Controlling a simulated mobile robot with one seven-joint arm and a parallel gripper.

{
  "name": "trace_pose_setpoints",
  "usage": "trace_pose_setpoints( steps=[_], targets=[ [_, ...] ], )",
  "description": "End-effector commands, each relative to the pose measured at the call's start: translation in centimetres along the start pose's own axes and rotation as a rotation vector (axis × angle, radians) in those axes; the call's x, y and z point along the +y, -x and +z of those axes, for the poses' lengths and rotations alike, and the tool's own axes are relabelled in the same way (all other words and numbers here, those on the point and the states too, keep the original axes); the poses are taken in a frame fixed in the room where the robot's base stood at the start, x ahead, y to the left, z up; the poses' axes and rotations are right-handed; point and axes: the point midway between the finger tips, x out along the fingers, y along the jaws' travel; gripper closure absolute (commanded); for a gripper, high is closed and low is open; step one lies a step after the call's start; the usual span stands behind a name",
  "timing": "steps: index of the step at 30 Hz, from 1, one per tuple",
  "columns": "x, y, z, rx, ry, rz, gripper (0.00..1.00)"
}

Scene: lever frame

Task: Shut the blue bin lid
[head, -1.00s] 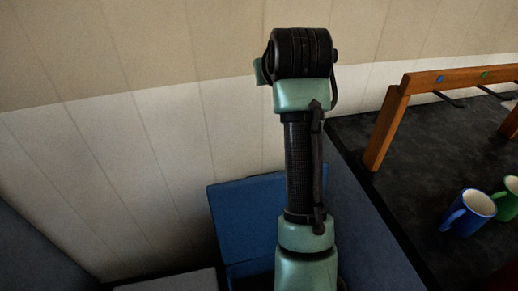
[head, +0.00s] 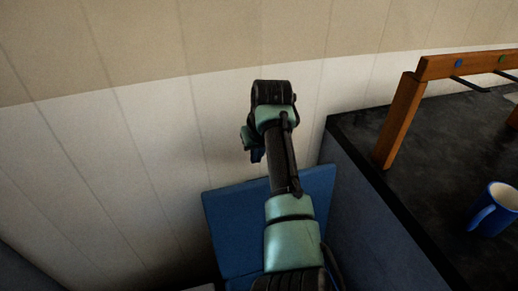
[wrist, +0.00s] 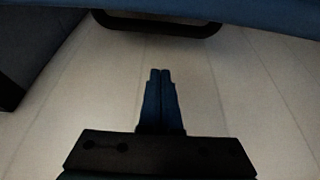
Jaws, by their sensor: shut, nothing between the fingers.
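The blue bin lid (head: 235,225) stands raised and open near the pale wall in the head view; my arm covers part of it. The bin's inside is mostly hidden behind my arm. In the wrist view a blue edge (wrist: 260,12), which looks like the lid's, crosses the top, with a dark bar like a handle (wrist: 160,32) below it. My gripper (wrist: 160,73) is shut and empty, its fingertips together and apart from the bar in the picture. In the head view my gripper (head: 256,155) hangs beyond the lid's top edge, close to the wall.
A dark counter (head: 420,200) stands to the right of the bin. It carries a wooden frame (head: 398,120) with dark levers and a blue mug (head: 493,210). The panelled wall (head: 130,150) closes the space behind and left.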

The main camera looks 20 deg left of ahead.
Motion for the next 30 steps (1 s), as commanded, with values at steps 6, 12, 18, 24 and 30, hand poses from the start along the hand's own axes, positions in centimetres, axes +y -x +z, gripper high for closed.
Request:
trace_pose_setpoints(
  steps=[6,12,18,24,30],
  targets=[
    [0.1,-0.7,1.1,0.002,-0.001,0.001,1.00],
    [0.1,-0.2,2.6,0.001,-0.001,0.001,1.00],
    [0.0,0.2,3.6,0.001,0.000,0.001,1.00],
    [0.0,0.3,3.8,0.001,0.000,0.001,1.00],
    [0.0,0.3,3.8,0.001,0.000,0.001,1.00]
  ],
)
